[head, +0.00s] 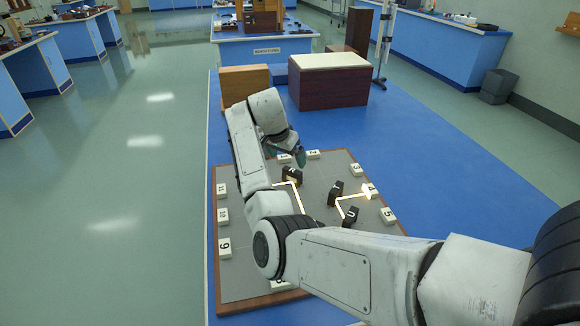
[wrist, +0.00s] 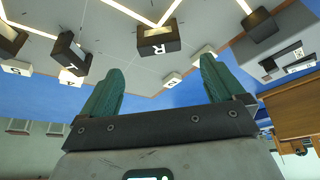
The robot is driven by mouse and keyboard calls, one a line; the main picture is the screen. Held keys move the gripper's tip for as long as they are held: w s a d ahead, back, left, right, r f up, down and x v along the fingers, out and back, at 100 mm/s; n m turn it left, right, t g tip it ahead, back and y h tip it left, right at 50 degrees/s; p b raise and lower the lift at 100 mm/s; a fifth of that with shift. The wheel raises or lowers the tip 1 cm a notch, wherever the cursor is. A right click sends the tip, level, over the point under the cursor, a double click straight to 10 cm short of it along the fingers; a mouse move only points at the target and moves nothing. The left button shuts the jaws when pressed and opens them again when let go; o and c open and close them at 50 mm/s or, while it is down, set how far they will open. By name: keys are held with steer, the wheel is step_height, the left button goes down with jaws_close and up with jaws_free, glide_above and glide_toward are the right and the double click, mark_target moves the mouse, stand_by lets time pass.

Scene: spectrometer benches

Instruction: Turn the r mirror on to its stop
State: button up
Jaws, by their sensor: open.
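The r mirror (wrist: 158,40) is a black block with a white R on its side. In the wrist view it stands on the grey board (wrist: 200,25) just beyond my fingertips, with bright beam lines meeting at it. In the head view the r mirror appears to be the black block (head: 292,174) close to my gripper (head: 300,155). My gripper also shows in the wrist view (wrist: 157,70), its two teal fingers wide apart and empty. No contact with the mirror is visible. The stop itself cannot be made out.
Other black blocks stand nearby: one (head: 336,192) and another (head: 351,215) in the head view, and one (wrist: 260,22) in the wrist view. White numbered blocks line the board's edge; a beam reaches the block marked 4 (head: 369,191). A white-topped box (head: 330,82) stands behind.

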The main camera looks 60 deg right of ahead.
mark_target(292, 170)
steer(key=x, duration=0.7)
steer(key=shift+f, duration=0.1)
steer(key=shift+c, duration=0.2)
steer(key=c, duration=1)
